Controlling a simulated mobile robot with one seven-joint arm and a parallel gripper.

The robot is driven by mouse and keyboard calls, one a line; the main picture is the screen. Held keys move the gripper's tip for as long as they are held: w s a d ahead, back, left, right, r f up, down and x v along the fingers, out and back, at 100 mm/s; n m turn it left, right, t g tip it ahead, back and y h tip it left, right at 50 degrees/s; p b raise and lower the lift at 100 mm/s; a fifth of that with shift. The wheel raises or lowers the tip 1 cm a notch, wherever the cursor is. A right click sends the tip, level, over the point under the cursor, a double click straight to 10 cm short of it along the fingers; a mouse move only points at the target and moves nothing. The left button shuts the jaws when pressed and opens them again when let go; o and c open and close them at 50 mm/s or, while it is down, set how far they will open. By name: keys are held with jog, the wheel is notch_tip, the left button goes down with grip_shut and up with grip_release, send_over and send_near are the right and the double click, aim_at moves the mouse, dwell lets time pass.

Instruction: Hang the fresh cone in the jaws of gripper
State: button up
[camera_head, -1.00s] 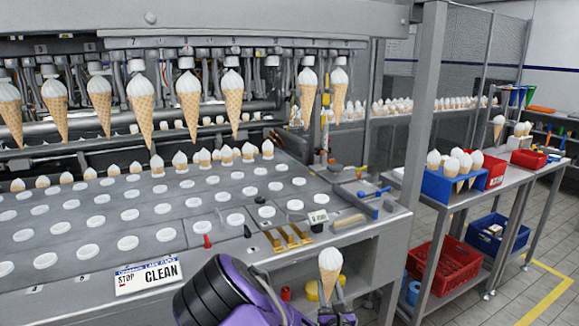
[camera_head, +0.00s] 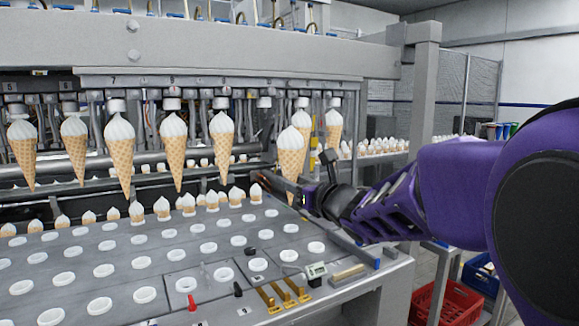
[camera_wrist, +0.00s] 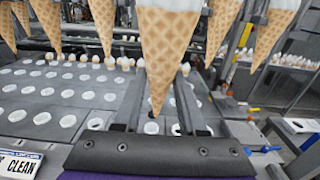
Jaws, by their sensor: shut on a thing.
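My gripper (camera_head: 306,188) is shut on a fresh cone (camera_head: 291,152), a tan waffle cone with a white top, held upright, tip down. In the wrist view this cone (camera_wrist: 172,50) fills the middle, between my gripper's two fingers (camera_wrist: 158,112). In the head view it is in front of the overhead row and partly covers a hanging cone (camera_head: 301,117). Cones hang from neighbouring overhead jaws, such as this one (camera_head: 222,137). One overhead jaw (camera_head: 264,103), left of and above my held cone, shows no cone. The held cone's top appears apart from the jaws.
A grey deck (camera_head: 215,262) with rows of white-ringed holes lies below; small cones stand along its back. A post (camera_head: 425,80) stands at the right, near my arm.

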aim_at(295, 166)
jog(key=r, duration=0.4)
jog(key=shift+s, duration=0.25)
jog(key=shift+d, duration=0.1)
jog(key=shift+f+b, duration=0.15)
jog(key=shift+b, duration=0.25)
jog(key=b+x, duration=0.1)
jog(key=x, duration=0.5)
jog(key=shift+w, duration=0.15)
jog(key=shift+b, duration=0.5)
jog(key=shift+x, duration=1.8)
jog(key=shift+p+x, duration=0.3)
jog(key=shift+x, duration=1.7)
